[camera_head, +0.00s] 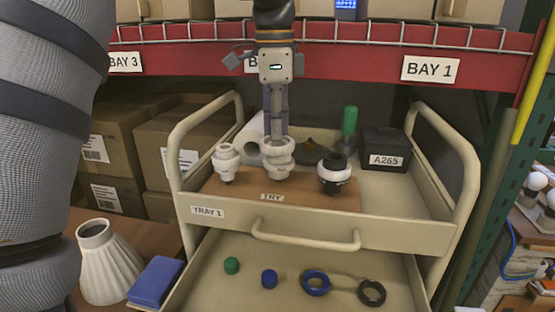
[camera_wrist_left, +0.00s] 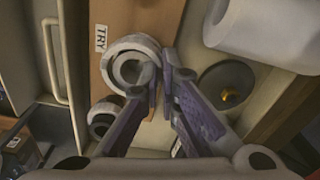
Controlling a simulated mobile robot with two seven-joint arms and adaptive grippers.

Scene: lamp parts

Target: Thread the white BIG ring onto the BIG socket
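The white BIG ring (camera_head: 277,143) is at the top of the middle white socket (camera_head: 277,167), which stands on a brown board. My left gripper (camera_head: 277,132) points straight down, with its purple fingers close together at the ring. In the left wrist view its fingertips (camera_wrist_left: 161,78) close on one side of the white ring (camera_wrist_left: 147,74), with the socket beneath. Ring and socket overlap in both views, so I cannot tell whether the ring is around the socket or just above it. My right gripper is not in view.
A smaller white socket (camera_head: 226,158) stands left and a black-and-white one (camera_head: 334,173) right on the board (camera_head: 235,190). Behind are a white roll (camera_head: 248,130), a green bottle (camera_head: 349,125) and a dark box (camera_head: 386,147). The lower drawer holds several coloured rings and caps.

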